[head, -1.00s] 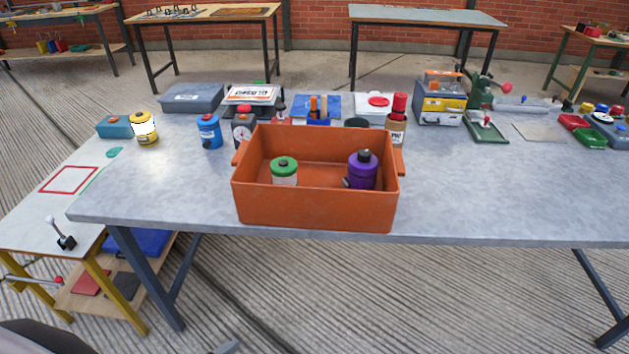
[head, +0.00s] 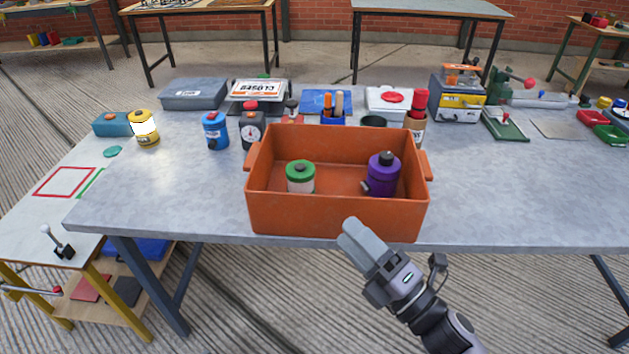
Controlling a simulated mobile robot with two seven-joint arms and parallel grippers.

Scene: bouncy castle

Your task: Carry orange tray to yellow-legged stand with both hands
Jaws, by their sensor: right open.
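The orange tray (head: 335,212) sits on the front edge of the grey table. It has a handle lug at each end and holds a green-lidded pot (head: 300,176) and a purple canister (head: 382,174). My right gripper (head: 352,232) is in front of the tray's front wall, its fingers pointing up and left. It is open and holds nothing; I cannot tell whether it touches the tray. The yellow-legged stand (head: 35,212) is at the left, with a pale top and a red square outline. My left gripper is not in view.
The grey table (head: 170,205) carries a yellow lantern (head: 144,128), a blue canister (head: 215,130) and a dial timer (head: 252,125) behind and left of the tray. A black-based lever (head: 58,243) stands on the stand's front. The stand's red-outlined area (head: 66,181) is bare.

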